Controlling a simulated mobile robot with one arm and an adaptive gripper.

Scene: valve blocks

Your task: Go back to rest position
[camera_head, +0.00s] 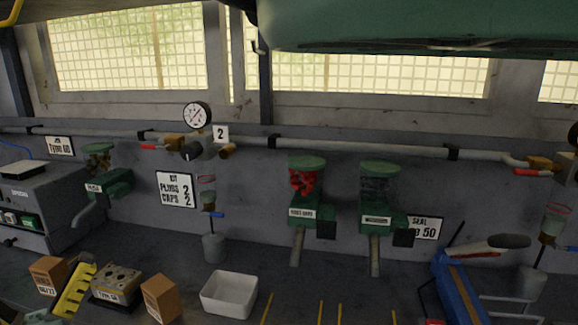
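My gripper is not visible in the head camera view, so its state does not show. A pale valve block (117,282) with holes in its top sits on the bench at the lower left. A yellow notched rack (74,291) stands beside it on the left. Small brown boxes stand on both sides, one at the left (47,274) and one at the right (160,298). An empty-looking white bin (229,294) is to the right of these.
Two green-topped dispensers, one with red pieces (304,181) and one darker (379,187), stand at the wall. A pipe with a gauge (197,116) runs above. A blue fixture (456,289) is at right. A large green shape (420,27) covers the top right.

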